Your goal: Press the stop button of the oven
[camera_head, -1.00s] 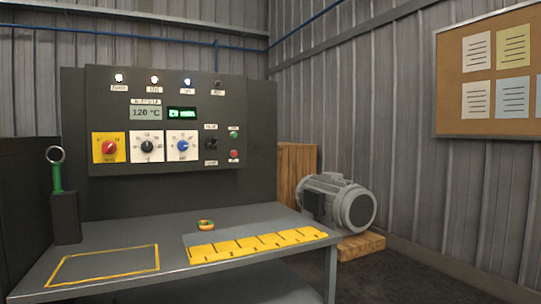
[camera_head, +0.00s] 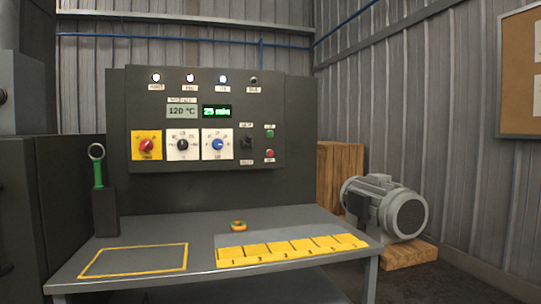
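The oven's dark control panel (camera_head: 205,118) stands behind the grey table. At its right side are a green button (camera_head: 269,133) and, below it, a red button (camera_head: 270,153), each with a small label too small to read. Left of them is a black switch (camera_head: 246,143). A red knob on a yellow plate (camera_head: 146,145), a black knob (camera_head: 183,145) and a blue knob (camera_head: 218,144) sit in a row. The displays read 120 °C (camera_head: 182,111) and 25 min (camera_head: 217,111). Neither gripper is in view.
A green-handled tool (camera_head: 98,172) stands in a dark holder at left. A motor (camera_head: 388,206) sits on wood at right.

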